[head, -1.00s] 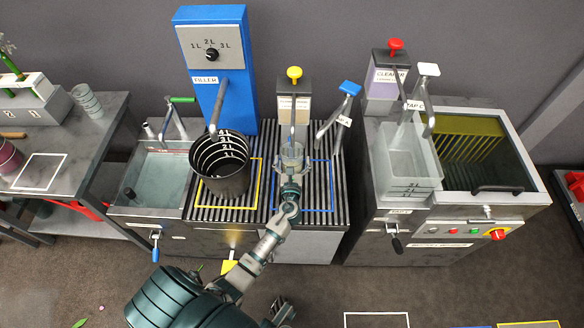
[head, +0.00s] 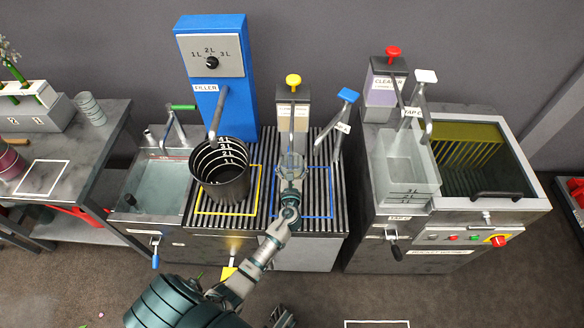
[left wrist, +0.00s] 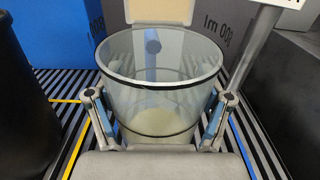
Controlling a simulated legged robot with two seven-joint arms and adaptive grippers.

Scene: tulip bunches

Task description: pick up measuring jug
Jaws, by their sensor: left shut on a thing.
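The measuring jug is a clear round vessel with dark rings; in the left wrist view the jug (left wrist: 160,85) is upright, with a pale patch at its bottom. In the head view the jug (head: 291,162) is at the blue-outlined square, below the yellow-topped dispenser. My left gripper (head: 290,185) is shut on its near side; in the left wrist view the fingers of the gripper (left wrist: 158,125) flank it. I cannot tell whether its base touches the grating. A dark piece at the bottom edge of the head view may be my right gripper (head: 282,316); its state is unclear.
A black bucket (head: 222,187) with litre marks stands left of the jug on the slatted grating (head: 262,200). The blue filler (head: 212,90) rises behind it. A blue-handled tap (head: 341,120) is close right of the jug. A clear container (head: 405,170) stands further right.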

